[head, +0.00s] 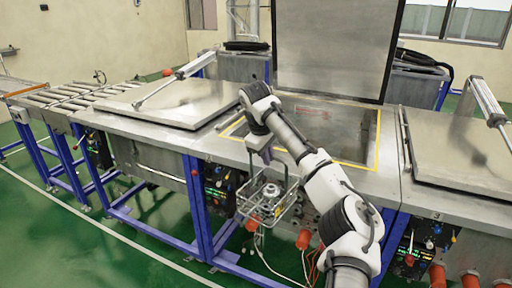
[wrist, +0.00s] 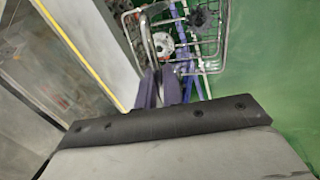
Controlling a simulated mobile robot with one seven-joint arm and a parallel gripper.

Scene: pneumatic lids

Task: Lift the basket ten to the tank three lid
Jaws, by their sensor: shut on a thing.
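A wire basket (head: 268,203) hangs from my gripper (head: 264,155) in front of the middle tank, over the floor side of its front edge. It holds a round metal part (head: 271,191). In the wrist view the basket (wrist: 208,69) shows past the purple fingers (wrist: 160,88), which are shut on its handle. A closed flat lid (head: 465,150) covers the tank at the right. Its number is too small to read surely. The middle tank's lid (head: 335,45) stands upright and open.
The middle tank's opening (head: 335,128) has a yellow-edged rim. Another closed lid (head: 175,100) lies on the left tank, with a roller conveyor (head: 65,95) beyond it. Pneumatic cylinders (head: 487,100) stand by the lids. Control panels and red plugs line the tank fronts.

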